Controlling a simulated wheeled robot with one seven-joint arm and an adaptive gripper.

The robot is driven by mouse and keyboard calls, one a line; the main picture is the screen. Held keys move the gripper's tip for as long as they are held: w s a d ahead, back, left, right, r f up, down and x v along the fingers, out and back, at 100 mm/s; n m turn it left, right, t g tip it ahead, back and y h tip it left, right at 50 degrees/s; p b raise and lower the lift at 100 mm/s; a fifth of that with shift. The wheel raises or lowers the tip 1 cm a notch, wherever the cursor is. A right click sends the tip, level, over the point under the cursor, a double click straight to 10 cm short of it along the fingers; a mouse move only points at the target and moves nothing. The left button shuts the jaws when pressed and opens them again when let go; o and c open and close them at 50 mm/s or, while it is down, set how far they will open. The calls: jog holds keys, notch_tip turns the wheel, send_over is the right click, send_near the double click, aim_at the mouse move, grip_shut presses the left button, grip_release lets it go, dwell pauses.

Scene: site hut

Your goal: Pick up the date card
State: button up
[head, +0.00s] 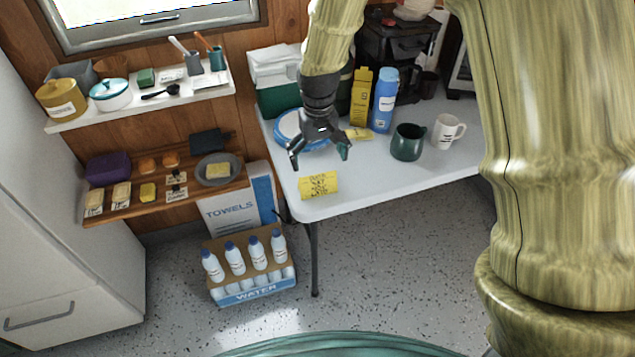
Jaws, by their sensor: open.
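A yellow card (318,185) with dark lettering sits at the front left corner of the white table; the words are too small to read surely, so I cannot tell if it is the date card. Two small cream cards with dark marks, an upper one (176,179) and a lower one (176,194), are on the lower wooden shelf. My gripper (319,154) is open and empty, pointing down over the table. It appears above and behind the yellow card, apart from it, in front of a blue-rimmed round container (287,127).
On the table (400,180) stand a green mug (408,142), a white mug (448,131), a blue bottle (384,100) and a yellow box (361,97). A water-bottle crate (252,290) and a towels box (240,210) are left of the table. The shelves are crowded.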

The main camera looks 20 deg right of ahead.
aim_at(319, 180)
notch_tip(319, 180, down, 4)
jog(key=shift+f, duration=0.1)
jog(key=shift+s+f+p, duration=0.15)
jog(key=shift+f+p, duration=0.1)
jog(key=shift+f, duration=0.75)
jog(key=shift+s+f+p, duration=0.15)
jog(key=shift+f+p, duration=0.1)
jog(key=shift+f, duration=1.6)
jog(key=c, duration=0.5)
